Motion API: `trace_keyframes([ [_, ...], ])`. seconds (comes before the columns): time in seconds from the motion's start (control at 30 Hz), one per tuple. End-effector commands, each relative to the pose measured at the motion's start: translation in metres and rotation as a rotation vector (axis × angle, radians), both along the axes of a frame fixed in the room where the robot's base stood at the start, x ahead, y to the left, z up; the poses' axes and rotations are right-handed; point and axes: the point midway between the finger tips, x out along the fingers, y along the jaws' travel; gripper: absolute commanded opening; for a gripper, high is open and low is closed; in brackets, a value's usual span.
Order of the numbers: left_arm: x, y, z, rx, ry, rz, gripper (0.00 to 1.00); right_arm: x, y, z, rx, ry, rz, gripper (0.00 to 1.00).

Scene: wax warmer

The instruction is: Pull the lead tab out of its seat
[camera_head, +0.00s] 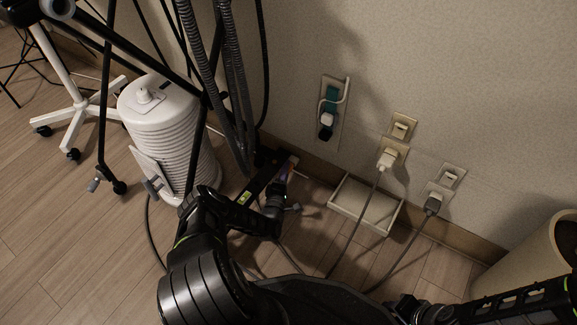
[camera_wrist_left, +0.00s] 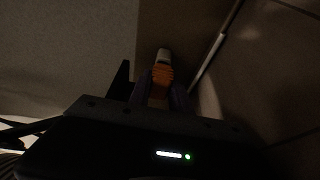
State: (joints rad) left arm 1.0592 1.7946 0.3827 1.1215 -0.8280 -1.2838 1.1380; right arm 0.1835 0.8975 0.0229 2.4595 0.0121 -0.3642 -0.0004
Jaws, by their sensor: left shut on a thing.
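My left gripper (camera_head: 282,183) is low near the foot of the wall, between the white ribbed canister and the shallow tray. In the left wrist view, its fingers (camera_wrist_left: 161,90) are shut on an orange ridged piece (camera_wrist_left: 162,74), which looks like the lead tab. A pale end (camera_wrist_left: 163,54) shows just beyond it. Whether the piece still sits in a seat cannot be told, as the view is dark and the gripper hides much of it. Dark parts of my right arm (camera_head: 525,302) show at the lower right; its finger state is unclear.
A white ribbed canister (camera_head: 165,120) stands left of the gripper, under black stand legs and hanging grey hoses (camera_head: 240,90). A shallow cream tray (camera_head: 365,205) lies by the wall. Wall outlets hold a white plug (camera_head: 388,158) and a grey plug (camera_head: 433,204), with cords crossing the floor.

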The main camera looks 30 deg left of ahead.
Motion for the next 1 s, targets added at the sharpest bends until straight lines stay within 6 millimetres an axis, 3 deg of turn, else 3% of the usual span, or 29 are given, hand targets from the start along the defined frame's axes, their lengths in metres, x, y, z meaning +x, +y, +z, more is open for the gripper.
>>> trace_keyframes([
  [1.0, -0.0061, 0.0001, 0.0001, 0.000, 0.000, 0.000, 0.00, 0.0000, 0.0000, 0.0013, 0.000, 0.000, 0.000, 0.36],
])
